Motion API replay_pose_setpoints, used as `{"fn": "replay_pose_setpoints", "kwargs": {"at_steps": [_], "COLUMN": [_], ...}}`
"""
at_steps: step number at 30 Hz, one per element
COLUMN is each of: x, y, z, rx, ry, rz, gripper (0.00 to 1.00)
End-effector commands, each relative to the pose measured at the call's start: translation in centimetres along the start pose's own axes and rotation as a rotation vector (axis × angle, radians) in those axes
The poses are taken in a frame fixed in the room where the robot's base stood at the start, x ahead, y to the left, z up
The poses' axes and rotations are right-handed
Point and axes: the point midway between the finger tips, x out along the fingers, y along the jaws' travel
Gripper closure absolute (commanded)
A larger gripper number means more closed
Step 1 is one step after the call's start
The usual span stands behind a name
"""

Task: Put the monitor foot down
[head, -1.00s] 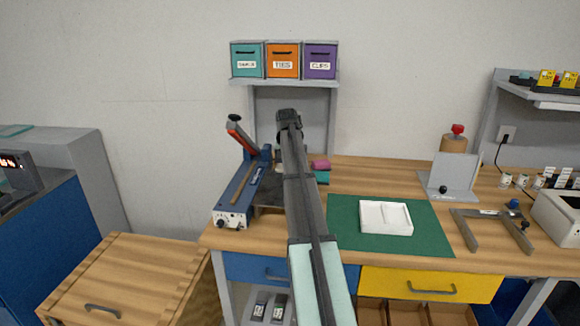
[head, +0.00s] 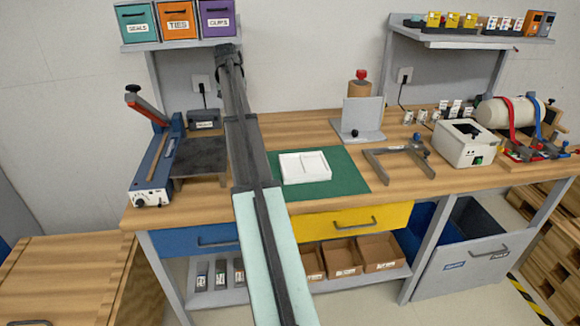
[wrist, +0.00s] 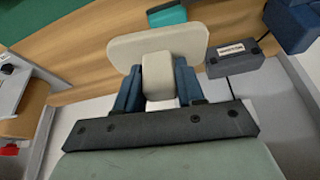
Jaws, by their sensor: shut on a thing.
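My gripper (wrist: 158,88) is shut on the monitor foot (wrist: 150,45), a cream-white plate with a short thick stem. The blue fingers stand either side of the stem, and the plate lies beyond them in the wrist view. In the head view my gripper (head: 228,55) is at the far end of my arm, in front of the wall below the bins. The foot cannot be made out there. The wooden bench top (head: 285,128) shows behind the foot in the wrist view; I cannot tell the gap between them.
A green mat (head: 345,178) with a white tray (head: 304,155) lies right of my arm. A blue press (head: 155,165) and dark plate (head: 200,157) stand left. A teal block (wrist: 166,16) and grey labelled box (wrist: 235,57) are near the foot. Bare wood shows around the mat.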

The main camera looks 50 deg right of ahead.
Motion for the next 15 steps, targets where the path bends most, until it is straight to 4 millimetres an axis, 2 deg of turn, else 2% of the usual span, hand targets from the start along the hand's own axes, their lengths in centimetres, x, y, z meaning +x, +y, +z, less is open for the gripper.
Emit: {"fn": "replay_pose_setpoints", "kwargs": {"at_steps": [1, 9, 15], "x": [0.3, 1.3, 1.7], "y": [2.4, 13.7, 19.8], "z": [-0.3, -0.2, 1.3], "rx": [0.026, 0.142, 0.203], "ry": [0.0, 0.0, 0.001], "rz": [0.011, 0.058, 0.084], "gripper": [0.97, 0.97, 0.97]}}
